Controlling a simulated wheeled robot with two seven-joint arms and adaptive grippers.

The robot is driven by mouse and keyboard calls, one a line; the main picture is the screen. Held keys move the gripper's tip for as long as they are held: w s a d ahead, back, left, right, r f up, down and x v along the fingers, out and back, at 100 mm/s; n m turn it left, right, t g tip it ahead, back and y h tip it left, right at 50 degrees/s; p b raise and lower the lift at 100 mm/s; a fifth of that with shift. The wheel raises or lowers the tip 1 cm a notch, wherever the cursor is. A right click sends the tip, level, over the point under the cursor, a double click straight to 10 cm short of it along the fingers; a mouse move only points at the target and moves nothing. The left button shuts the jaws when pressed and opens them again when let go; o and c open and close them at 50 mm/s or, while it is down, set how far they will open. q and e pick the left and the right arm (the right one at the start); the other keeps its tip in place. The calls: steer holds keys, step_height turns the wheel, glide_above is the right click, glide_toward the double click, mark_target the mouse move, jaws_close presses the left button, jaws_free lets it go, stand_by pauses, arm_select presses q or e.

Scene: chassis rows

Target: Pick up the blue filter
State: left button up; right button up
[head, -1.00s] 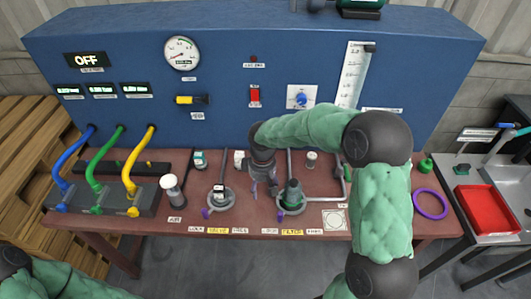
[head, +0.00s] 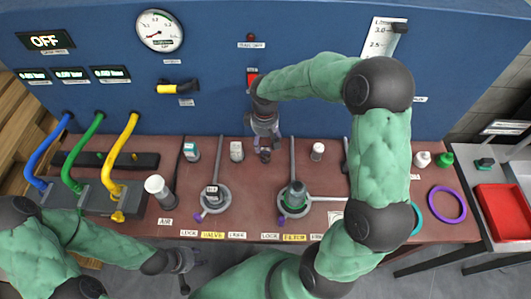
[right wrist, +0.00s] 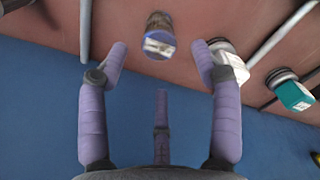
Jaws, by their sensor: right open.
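A small cylinder with a blue rim and a white label, which looks like the blue filter (right wrist: 159,40), stands on the bench's back row. In the right wrist view it is ahead of and between my open fingertips, not gripped. My right gripper (right wrist: 160,58) is open and empty. In the head view my right gripper (head: 265,148) points down at the back row and hides most of the filter. My left gripper (head: 188,272) hangs in front of the bench at lower left; its jaw opening is unclear.
A white-capped cylinder (head: 237,151) and a teal one (head: 191,150) stand left of my right gripper, and another white one (head: 317,151) to its right. Round housings (head: 212,198) and (head: 294,199) with pipes stand in front. The blue panel (head: 220,100) rises behind.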

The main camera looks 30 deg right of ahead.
mark_target(266, 149)
step_height(266, 149, down, 3)
steer(key=shift+f+b, duration=0.1)
steer(key=shift+b, duration=0.2)
step_height(266, 149, down, 5)
steer(key=shift+s+r+b, duration=0.1)
steer(key=shift+s+b, duration=0.05)
steer(key=shift+b, duration=0.95)
steer(key=c, duration=1.2)
